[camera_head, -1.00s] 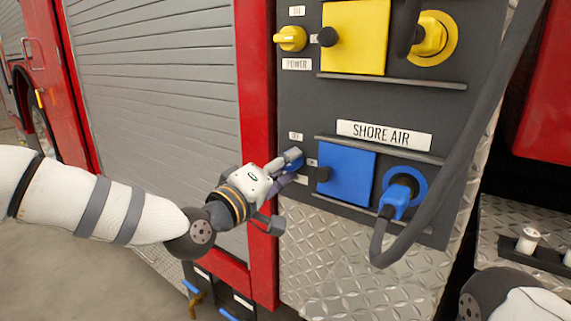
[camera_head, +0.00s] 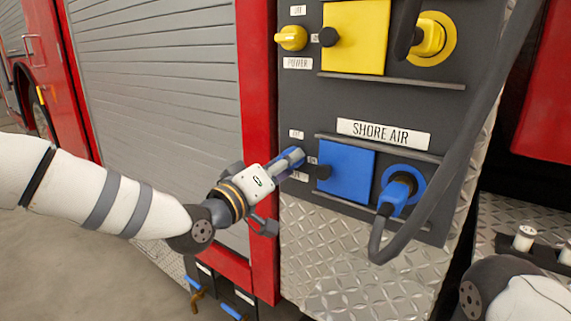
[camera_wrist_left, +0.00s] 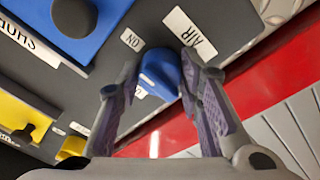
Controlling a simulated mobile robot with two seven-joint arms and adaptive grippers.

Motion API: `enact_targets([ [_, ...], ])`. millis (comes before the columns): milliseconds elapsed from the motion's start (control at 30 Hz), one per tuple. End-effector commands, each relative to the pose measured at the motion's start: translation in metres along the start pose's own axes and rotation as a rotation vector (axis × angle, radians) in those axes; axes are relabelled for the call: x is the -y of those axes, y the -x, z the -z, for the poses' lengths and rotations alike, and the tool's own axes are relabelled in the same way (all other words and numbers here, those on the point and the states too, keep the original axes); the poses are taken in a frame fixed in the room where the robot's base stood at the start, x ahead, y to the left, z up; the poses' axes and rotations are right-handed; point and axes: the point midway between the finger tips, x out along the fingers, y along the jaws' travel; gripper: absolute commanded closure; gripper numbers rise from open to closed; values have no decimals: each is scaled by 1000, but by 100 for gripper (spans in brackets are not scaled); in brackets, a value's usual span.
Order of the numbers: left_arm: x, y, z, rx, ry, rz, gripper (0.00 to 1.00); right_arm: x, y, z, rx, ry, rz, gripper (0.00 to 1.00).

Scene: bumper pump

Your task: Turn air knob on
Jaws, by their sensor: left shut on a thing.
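The blue air knob (camera_wrist_left: 158,72) sits on the dark panel (camera_wrist_left: 155,18) between the two fingers of my left gripper in the left wrist view. An "ON" label (camera_wrist_left: 131,40) and an "AIR" label (camera_wrist_left: 190,33) are beside it. In the head view my left gripper (camera_head: 291,160) reaches the panel's left edge, just left of the blue square plate (camera_head: 349,174). It is shut on the knob, and its fingers hide most of it there. My right gripper is out of view; only part of my right arm shows at the lower right.
A yellow power knob (camera_head: 291,38) and yellow plate (camera_head: 353,38) are above. A blue plug (camera_head: 399,191) sits right of the blue plate. A thick dark hose (camera_head: 462,125) hangs across the panel's right side. A grey shutter (camera_head: 155,80) lies left.

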Motion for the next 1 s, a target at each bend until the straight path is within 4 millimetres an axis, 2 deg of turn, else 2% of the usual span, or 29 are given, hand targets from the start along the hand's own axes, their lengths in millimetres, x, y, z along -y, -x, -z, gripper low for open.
enact_targets([
  [100,0,0,1,-3,-3,0,95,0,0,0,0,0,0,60],
  [133,0,0,1,-3,-3,0,65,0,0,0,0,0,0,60],
  [200,0,0,1,-2,-2,0,49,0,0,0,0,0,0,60],
  [233,0,0,1,-2,-2,0,47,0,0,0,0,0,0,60],
  [567,0,5,0,0,0,0,47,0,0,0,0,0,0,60],
  [667,1,25,1,0,2,1,47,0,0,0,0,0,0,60],
  [900,0,90,1,-3,2,1,47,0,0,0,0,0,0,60],
  [1000,0,108,1,-3,1,1,47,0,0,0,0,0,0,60],
])
